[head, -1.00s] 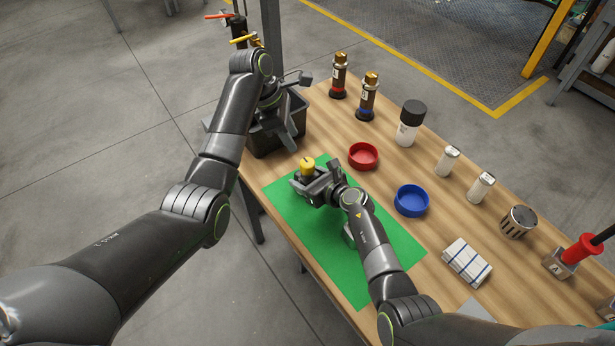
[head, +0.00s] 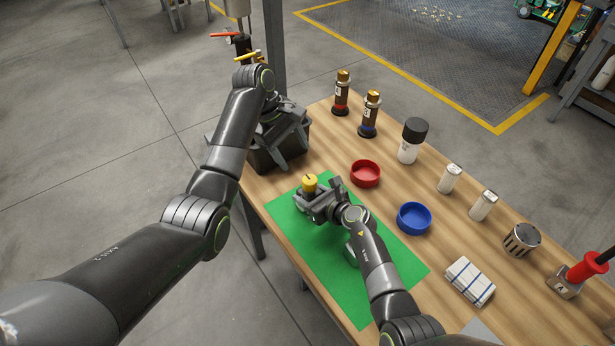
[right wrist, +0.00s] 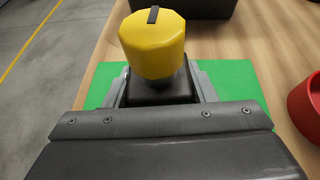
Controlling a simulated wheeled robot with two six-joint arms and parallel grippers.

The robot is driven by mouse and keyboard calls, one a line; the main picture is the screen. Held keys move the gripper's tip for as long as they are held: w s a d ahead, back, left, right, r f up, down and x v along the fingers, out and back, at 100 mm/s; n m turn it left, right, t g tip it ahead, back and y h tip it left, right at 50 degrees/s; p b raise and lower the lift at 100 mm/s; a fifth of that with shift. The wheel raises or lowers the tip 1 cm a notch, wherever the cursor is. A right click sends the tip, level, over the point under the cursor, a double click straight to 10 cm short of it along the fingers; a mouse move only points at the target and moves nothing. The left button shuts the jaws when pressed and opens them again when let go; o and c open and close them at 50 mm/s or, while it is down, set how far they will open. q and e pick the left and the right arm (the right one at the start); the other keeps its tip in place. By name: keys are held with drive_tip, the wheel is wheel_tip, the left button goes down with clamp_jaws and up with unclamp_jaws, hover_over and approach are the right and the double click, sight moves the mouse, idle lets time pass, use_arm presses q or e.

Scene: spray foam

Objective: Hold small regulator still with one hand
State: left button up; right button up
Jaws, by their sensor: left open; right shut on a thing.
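The small regulator has a yellow knob with a dark mark on top (head: 309,184) and a dark body. It stands upright over the green mat (head: 365,290). My right gripper (head: 312,200) is shut on its body, one finger on each side, below the knob. In the right wrist view the yellow knob (right wrist: 153,43) rises clear above the fingers, and the dark body (right wrist: 158,88) sits between them. My left gripper (head: 284,138) is open over the black bin (head: 262,160) at the table's far left corner; its fingertips are hard to make out.
A red dish (head: 365,174) and a blue dish (head: 413,218) stand right of the mat. Bottles and canisters line the right side, with a folded cloth (head: 470,281) nearer. A grey post (head: 274,50) rises behind the bin.

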sight(309, 179)
use_arm(q)
drive_tip(key=d+f+m, duration=0.1)
drive_tip(key=f+m, duration=0.2)
drive_tip(key=m, duration=0.7)
drive_tip(key=d+f+m, duration=0.1)
drive_tip(key=f+m, duration=0.2)
drive_tip(key=m, duration=0.7)
drive_tip(key=d+f+m, duration=0.1)
drive_tip(key=f+m, duration=0.2)
drive_tip(key=m, duration=0.7)
drive_tip(key=shift+s+d+f+g, duration=0.1)
drive_tip(key=shift+d+f+g, duration=0.25)
drive_tip(key=shift+g, duration=0.05)
drive_tip(key=shift+c, duration=0.2)
drive_tip(key=c, duration=1)
